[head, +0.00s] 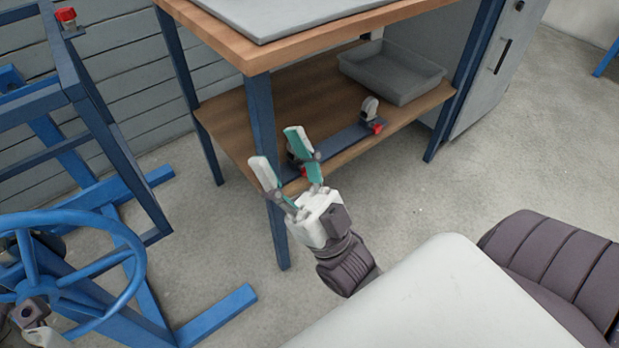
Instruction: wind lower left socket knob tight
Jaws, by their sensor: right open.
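A dark blue bar (345,141) lies on the lower wooden shelf of the bench and carries two pale sockets. The left socket (291,158) is partly hidden behind my right gripper; only a sliver of its red knob (317,156) shows. The right socket (370,107) has a red knob (376,126) in plain view. My right gripper (277,152) is open, its two pale-and-green fingers spread and pointing up toward the shelf. It looks empty, in front of the left socket; contact cannot be told. Pale parts at the bottom left may belong to my left gripper; no fingers can be made out.
A grey tray (392,73) stands at the shelf's back right. The bench's blue front leg (262,130) is beside my right gripper, and the wooden top (300,45) overhangs the shelf. A blue frame with a handwheel (118,252) stands left.

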